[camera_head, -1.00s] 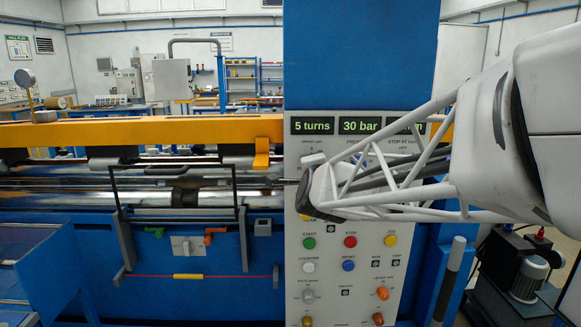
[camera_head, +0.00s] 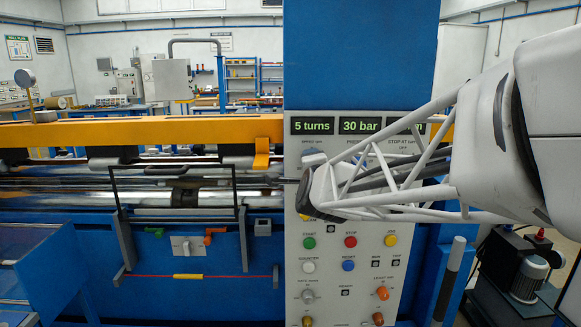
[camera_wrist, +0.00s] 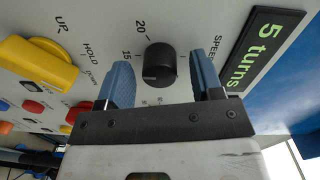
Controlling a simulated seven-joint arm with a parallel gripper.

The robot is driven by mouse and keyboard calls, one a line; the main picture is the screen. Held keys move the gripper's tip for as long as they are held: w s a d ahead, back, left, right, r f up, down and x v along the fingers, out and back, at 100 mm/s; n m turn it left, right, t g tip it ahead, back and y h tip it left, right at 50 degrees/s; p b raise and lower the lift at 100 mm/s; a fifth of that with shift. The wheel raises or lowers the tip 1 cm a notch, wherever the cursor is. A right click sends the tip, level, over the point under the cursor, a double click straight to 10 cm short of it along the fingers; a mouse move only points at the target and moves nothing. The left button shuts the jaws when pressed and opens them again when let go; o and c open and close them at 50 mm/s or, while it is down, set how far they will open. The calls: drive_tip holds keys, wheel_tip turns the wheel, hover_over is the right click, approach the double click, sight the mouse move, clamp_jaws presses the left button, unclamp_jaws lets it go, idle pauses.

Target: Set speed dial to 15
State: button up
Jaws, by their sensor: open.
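The speed dial (camera_wrist: 159,62) is a round black knob on the pale control panel in the wrist view. The numbers 15 and 20 are printed to its left, and the word SPEED is to its right. A pale mark shows low on the knob, but I cannot tell its exact setting. My gripper (camera_wrist: 163,77) is open, with one blue finger on each side of the dial. A gap shows between each finger and the knob.
A yellow lever knob (camera_wrist: 40,65) marked UP, HOLD and DOWN sits left of the gripper in the wrist view. The display (camera_head: 313,125) reads 5 turns, beside one reading 30 bar (camera_head: 359,125). Coloured buttons, including a red one (camera_head: 351,241), lie below my arm.

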drive_tip(key=shift+s, duration=0.1)
drive_tip(key=s, duration=0.7)
drive_tip(key=shift+s, duration=0.3)
drive_tip(key=shift+d+r, duration=0.1)
idle(0.5)
drive_tip(key=s+d+f+n+g, duration=0.3)
drive_tip(key=s+f+n+g, duration=0.2)
drive_tip(key=s, duration=0.5)
drive_tip(key=s+d+f+n+g, duration=0.3)
drive_tip(key=s+f+n+g, duration=0.2)
drive_tip(key=s, duration=0.5)
drive_tip(key=s+d+f+n+g, duration=0.4)
drive_tip(key=s+f+n+g, duration=0.1)
drive_tip(key=s, duration=0.5)
drive_tip(key=shift+f+h, duration=0.25)
drive_tip(key=shift+h, duration=0.05)
drive_tip(key=shift+d, duration=0.1)
idle(0.6)
